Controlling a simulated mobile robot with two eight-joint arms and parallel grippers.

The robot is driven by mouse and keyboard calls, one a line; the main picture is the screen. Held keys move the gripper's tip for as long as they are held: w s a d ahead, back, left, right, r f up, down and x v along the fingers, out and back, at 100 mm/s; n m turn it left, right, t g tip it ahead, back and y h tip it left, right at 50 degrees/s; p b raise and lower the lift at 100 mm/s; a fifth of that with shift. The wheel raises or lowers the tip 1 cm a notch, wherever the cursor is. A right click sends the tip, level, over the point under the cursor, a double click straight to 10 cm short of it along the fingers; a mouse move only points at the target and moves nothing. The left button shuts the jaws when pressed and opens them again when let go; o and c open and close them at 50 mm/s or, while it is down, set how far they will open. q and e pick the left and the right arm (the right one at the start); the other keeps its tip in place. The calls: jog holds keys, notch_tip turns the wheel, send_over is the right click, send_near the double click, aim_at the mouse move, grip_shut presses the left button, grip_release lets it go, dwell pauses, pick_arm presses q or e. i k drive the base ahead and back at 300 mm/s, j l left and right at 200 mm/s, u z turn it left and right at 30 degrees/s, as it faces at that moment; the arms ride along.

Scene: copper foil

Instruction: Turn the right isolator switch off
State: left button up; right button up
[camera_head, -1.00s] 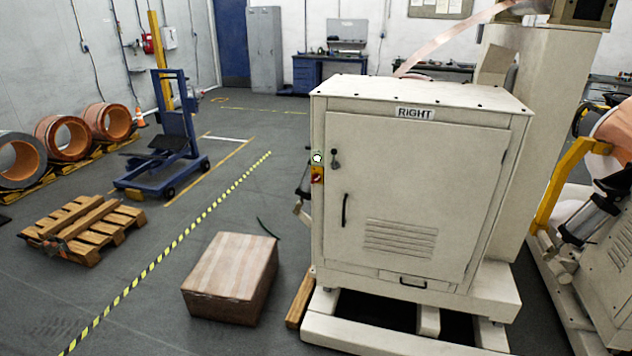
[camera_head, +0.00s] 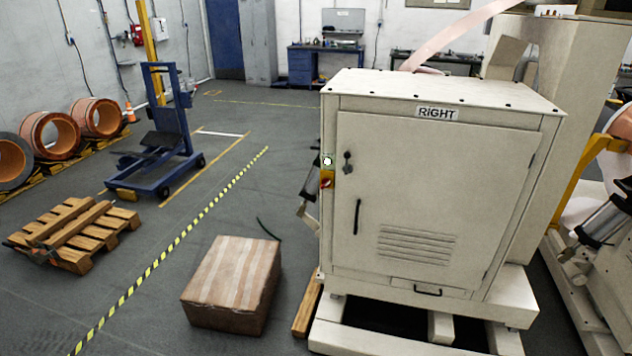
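The cream cabinet (camera_head: 500,190) labelled RIGHT (camera_head: 437,113) stands right of the middle, with its door shut. The isolator switch (camera_head: 327,181), a small red and yellow unit, sits on the cabinet's front left edge, below a small round white and green item (camera_head: 327,161). The switch is too small for me to read its handle position. A keyed lock (camera_head: 347,163) and a black door handle (camera_head: 357,216) are on the door beside it. Neither of my grippers can be made out in the view.
A cardboard box (camera_head: 233,285) lies on the floor left of the cabinet, with a wooden block (camera_head: 307,304) at the cabinet's base. A pallet (camera_head: 75,232), a blue lifter (camera_head: 165,140) and copper coils (camera_head: 100,117) stand farther left. The floor between box and lifter is clear.

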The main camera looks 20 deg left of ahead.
aim_at(326, 182)
jog(key=i+j, duration=0.3)
jog(key=j, duration=0.15)
jog(key=i+j, duration=0.3)
jog(key=j, duration=0.15)
jog(key=i+j, duration=0.25)
jog(key=j, duration=0.2)
jog(key=i+j, duration=0.3)
jog(key=j, duration=0.2)
jog(key=i+j, duration=0.3)
jog(key=j, duration=0.15)
jog(key=l+z, duration=0.05)
